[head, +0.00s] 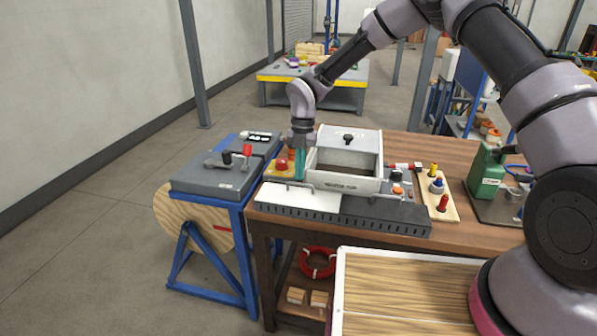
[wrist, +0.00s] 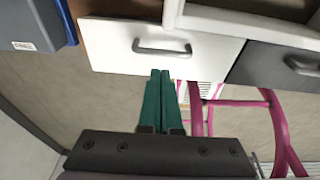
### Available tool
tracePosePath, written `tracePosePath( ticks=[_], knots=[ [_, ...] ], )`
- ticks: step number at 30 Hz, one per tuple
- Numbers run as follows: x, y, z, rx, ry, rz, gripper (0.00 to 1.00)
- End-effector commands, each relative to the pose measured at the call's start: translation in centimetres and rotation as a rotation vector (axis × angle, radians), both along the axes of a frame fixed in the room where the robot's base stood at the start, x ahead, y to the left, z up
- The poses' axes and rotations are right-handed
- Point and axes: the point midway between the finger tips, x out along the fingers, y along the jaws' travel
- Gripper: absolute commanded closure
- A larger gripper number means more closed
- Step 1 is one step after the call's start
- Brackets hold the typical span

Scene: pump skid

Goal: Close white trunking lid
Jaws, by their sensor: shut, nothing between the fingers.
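The white trunking lid (head: 298,202) is a flat white panel at the front left of the bench, with a grey bar handle near its back edge. It also fills the upper middle of the wrist view (wrist: 115,50), with its handle (wrist: 162,47) across it. My gripper (head: 299,177) points down between the red-button box and the white box, close to the lid's handle. In the wrist view its teal fingers (wrist: 160,73) are together and empty, tips near the panel's edge. I cannot tell whether they touch it.
A dark grey panel (head: 385,212) with its own handle lies right of the lid. The open white box (head: 345,183) stands behind. A yellow box with a red button (head: 281,166) is left of my fingers. A grey-topped blue stand (head: 215,180) stands at the left.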

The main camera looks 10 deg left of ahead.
Motion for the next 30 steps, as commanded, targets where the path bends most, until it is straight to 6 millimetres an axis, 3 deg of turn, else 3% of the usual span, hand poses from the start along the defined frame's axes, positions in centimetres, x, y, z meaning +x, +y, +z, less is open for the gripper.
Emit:
tracePosePath(
  ticks=[12,30],
  knots=[
    [1.9,-0.3,-1.8,-0.003,-0.002,0.0,1.0],
    [2.2,-0.3,-2.1,-0.003,-0.003,0.0,1.0]
  ],
)
